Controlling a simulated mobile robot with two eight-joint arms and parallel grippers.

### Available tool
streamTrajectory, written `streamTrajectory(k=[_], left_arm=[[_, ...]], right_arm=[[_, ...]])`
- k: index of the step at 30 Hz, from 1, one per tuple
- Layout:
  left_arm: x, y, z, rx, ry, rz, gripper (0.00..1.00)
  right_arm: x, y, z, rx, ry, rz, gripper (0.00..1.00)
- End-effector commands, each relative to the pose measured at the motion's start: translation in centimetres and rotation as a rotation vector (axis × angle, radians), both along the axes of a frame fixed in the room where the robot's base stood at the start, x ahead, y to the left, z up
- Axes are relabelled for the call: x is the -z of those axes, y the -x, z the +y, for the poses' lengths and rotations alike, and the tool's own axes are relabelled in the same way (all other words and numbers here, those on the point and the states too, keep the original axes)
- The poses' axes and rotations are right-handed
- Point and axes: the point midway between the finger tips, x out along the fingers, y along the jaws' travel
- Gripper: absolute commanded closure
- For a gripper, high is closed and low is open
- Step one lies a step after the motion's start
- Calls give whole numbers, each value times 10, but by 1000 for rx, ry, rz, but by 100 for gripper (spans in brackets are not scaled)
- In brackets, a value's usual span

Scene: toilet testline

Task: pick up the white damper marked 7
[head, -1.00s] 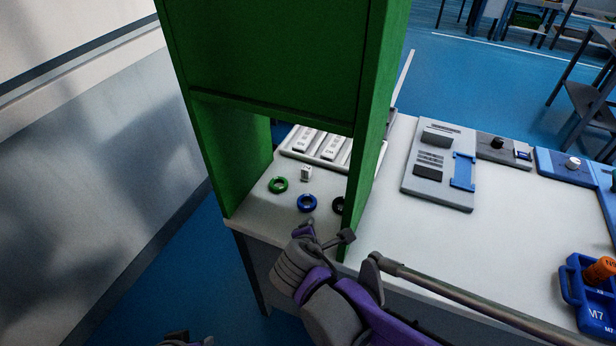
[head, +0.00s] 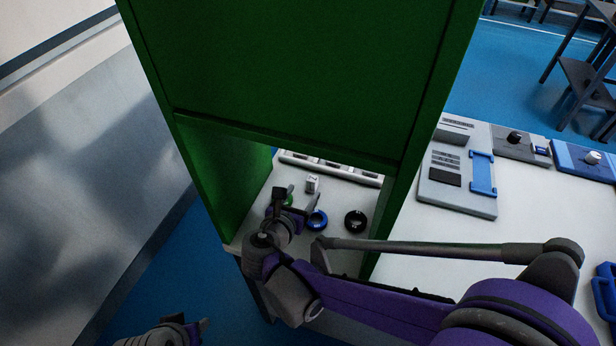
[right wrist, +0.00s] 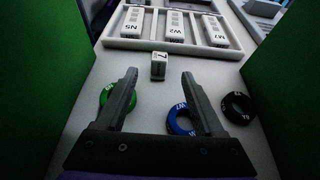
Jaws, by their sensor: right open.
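The white damper, a small block marked 7 (right wrist: 159,65), stands upright on the white tabletop inside the green cabinet's opening. It also shows in the head view (head: 312,184). My right gripper (head: 292,196) reaches into the opening.
Green (right wrist: 107,95), blue (right wrist: 183,119) and black (right wrist: 238,107) rings lie near my right fingers. A white tray (right wrist: 135,44) with blocks marked N5, W2 and M7 lies behind the damper. Green cabinet walls (head: 420,150) close in both sides.

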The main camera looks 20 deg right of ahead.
Motion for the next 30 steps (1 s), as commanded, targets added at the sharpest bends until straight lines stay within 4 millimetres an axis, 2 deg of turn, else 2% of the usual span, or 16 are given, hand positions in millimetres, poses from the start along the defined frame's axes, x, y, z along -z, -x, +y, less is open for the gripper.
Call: streamTrajectory(k=[6,14,21,29,30], left_arm=[[4,0,0,0,0,1,50],[5,0,0,0,0,2,50],[8,0,0,0,0,2,50],[8,0,0,0,0,3,50],[8,0,0,0,0,3,50]], right_arm=[[13,-24,-17,3,0,0,30],[19,-38,-25,3,0,0,30],[32,-67,-42,3,0,0,30],[33,-71,-43,-1,-1,-1,30],[33,-71,-43,-1,-1,-1,35]])
